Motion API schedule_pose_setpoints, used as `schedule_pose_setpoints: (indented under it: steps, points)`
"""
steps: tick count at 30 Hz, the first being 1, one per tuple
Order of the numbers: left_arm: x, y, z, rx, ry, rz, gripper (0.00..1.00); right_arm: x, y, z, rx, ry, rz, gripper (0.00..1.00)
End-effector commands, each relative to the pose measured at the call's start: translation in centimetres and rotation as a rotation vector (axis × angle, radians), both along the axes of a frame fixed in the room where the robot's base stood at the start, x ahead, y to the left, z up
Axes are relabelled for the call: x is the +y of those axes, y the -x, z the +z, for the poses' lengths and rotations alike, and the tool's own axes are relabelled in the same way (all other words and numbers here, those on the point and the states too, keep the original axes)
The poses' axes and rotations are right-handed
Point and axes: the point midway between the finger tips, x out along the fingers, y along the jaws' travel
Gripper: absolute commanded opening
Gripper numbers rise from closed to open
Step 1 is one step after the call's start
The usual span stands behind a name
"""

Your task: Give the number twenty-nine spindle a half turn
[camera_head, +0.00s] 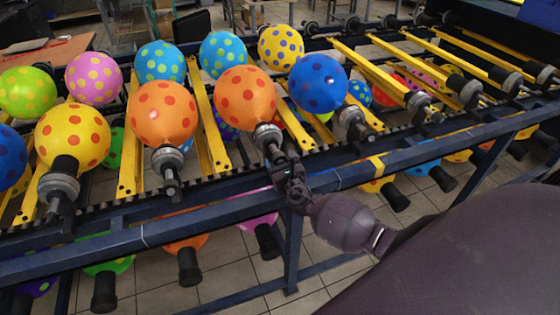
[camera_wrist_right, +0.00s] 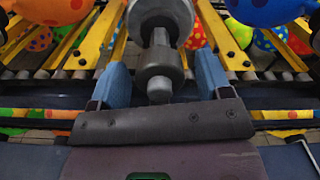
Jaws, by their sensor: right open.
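A grey-and-black spindle (camera_head: 268,140) carries an orange balloon with red dots (camera_head: 245,95) on its far end, at the middle of the head view. No number is readable on it. My right gripper (camera_head: 281,163) is at the near end of this spindle. In the right wrist view my right gripper (camera_wrist_right: 162,68) is open, with one blue-grey finger on each side of the spindle's shaft end (camera_wrist_right: 159,75). Gaps show between the fingers and the shaft. My left gripper is not in view.
A dark blue rail (camera_head: 215,209) runs along the rack's front, just below the spindles. Neighbouring spindles (camera_head: 168,165) (camera_head: 353,122) hold another orange balloon (camera_head: 162,113) and a blue balloon (camera_head: 318,83). Yellow bars (camera_head: 208,120) separate them. More balloons hang below.

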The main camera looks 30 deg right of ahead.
Motion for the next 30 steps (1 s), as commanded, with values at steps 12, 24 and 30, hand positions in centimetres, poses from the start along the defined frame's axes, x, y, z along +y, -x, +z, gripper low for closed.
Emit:
schedule_pose_setpoints:
  steps: [12, 24, 30]
  points:
    - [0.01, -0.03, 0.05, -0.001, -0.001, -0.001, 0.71, -0.01, -0.05, 0.01, 0.000, -0.001, 0.000, 0.47]
    - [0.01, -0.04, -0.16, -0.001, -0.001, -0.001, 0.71, 0.00, -0.02, -0.07, -0.005, -0.020, 0.000, 0.22]
    - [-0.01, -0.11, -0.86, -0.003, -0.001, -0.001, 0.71, 0.03, -0.01, -0.21, -0.024, -0.100, 0.000, 0.22]
